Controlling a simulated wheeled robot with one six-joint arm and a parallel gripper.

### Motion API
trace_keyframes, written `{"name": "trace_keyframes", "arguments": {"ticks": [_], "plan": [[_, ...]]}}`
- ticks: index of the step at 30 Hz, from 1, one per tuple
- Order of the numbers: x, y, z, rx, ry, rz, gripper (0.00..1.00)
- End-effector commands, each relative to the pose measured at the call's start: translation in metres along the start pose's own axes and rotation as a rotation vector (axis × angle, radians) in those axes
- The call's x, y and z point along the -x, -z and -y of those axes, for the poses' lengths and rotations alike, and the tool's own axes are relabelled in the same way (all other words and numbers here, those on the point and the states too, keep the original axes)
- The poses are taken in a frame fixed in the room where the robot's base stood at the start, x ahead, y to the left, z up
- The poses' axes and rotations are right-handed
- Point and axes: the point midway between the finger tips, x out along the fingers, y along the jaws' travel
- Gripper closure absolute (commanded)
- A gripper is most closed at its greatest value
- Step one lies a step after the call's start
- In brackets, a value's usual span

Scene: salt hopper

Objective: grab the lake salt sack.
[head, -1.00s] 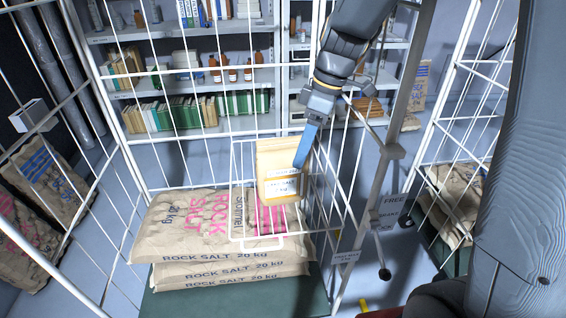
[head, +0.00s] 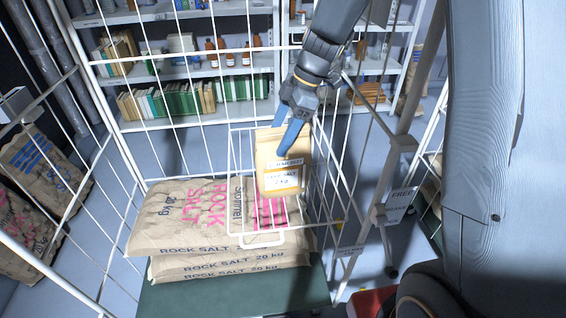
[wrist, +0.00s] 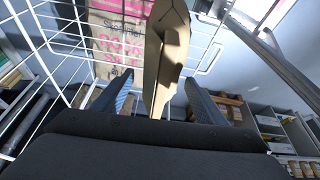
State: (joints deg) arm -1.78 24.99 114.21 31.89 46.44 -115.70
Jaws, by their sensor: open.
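The lake salt sack (head: 279,172) is a small tan paper sack with a white label, upright in a white wire basket (head: 262,240) on the cage front. My gripper (head: 285,140) is open at the top of this sack, with its blue fingers pointing down. In the wrist view, the sack (wrist: 166,60) shows edge-on between the two fingers of my gripper (wrist: 160,97), with a gap on each side. The label's small print is hard to read in the head view.
Several large rock salt sacks (head: 190,225) lie stacked on a green base (head: 235,296) behind the basket. White cage wires surround the basket. Shelves with books and bottles (head: 200,62) stand at the back. A grey post (head: 403,145) stands to the right.

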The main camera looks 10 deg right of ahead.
Motion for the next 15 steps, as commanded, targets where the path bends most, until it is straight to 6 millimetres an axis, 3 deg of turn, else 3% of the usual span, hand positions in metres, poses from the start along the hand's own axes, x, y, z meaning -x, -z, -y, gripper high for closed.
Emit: {"name": "trace_keyframes", "arguments": {"ticks": [6, 14, 15], "plan": [[-0.022, 0.001, 0.001, 0.002, 0.002, 0.0, 0.34], [-0.024, 0.001, 0.0, 0.002, 0.001, 0.001, 0.34], [-0.024, 0.001, 0.0, 0.002, 0.001, 0.001, 0.39]]}}
